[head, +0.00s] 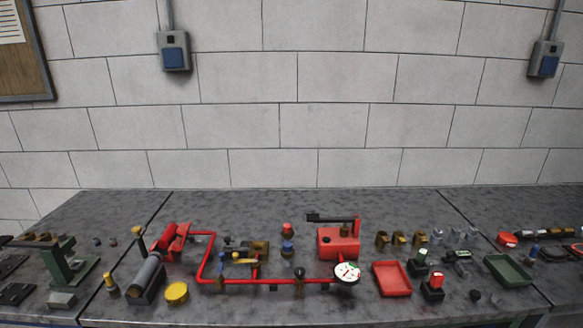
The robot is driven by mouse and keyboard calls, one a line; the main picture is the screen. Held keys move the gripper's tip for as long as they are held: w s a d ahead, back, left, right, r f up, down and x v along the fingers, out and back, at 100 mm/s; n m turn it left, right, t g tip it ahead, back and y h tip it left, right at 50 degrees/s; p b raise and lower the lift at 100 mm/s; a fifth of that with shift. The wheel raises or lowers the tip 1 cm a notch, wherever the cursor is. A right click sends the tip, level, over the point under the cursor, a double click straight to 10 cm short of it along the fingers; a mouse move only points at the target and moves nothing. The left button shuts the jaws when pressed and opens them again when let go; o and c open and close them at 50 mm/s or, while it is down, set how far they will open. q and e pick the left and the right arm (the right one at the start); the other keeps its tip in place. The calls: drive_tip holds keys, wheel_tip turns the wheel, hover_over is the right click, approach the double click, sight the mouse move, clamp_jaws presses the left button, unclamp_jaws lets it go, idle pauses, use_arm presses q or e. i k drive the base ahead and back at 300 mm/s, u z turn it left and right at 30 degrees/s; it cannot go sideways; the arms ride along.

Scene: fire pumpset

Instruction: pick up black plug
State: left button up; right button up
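A small dark round piece (475,295), which looks like the black plug, sits on the grey workbench (390,312) at the front right. Neither of my grippers shows in the head view.
A red pipe assembly with a white gauge (347,272) fills the middle. A red tray (391,279) and a dark green tray (508,271) stand to the right. A yellow round piece (176,292) is at the front left. The bench's back strip is clear.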

sight(475, 294)
drive_tip(key=z, duration=1.8)
drive_tip(key=k, duration=0.5)
drive_tip(key=z, duration=1.3)
drive_tip(key=i, duration=1.9)
drive_tip(key=u, duration=1.35)
drive_tip(key=i, duration=0.5)
drive_tip(key=u, duration=0.45)
